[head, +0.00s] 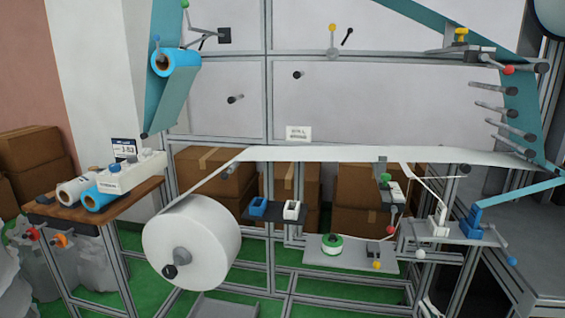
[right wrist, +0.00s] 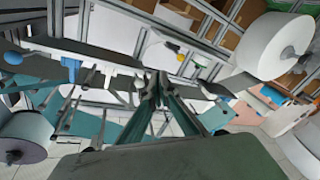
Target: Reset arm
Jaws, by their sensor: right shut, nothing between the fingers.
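My right gripper (right wrist: 158,88) shows in the right wrist view, its dark fingers drawn together at the middle with nothing between them. I cannot make it out clearly in the head view. My left gripper is not in view. The right wrist view is tilted, and the gripper appears in front of the machine line, apart from any part I can identify. I cannot tell its exact distance from the frame.
A large white roll (head: 190,240) feeds a white web (head: 350,154) across the frame. A blue roll (head: 176,61) hangs upper left. A wooden side table (head: 65,211) holds smaller rolls and a white device (head: 130,173). Cardboard boxes (head: 355,190) stand behind.

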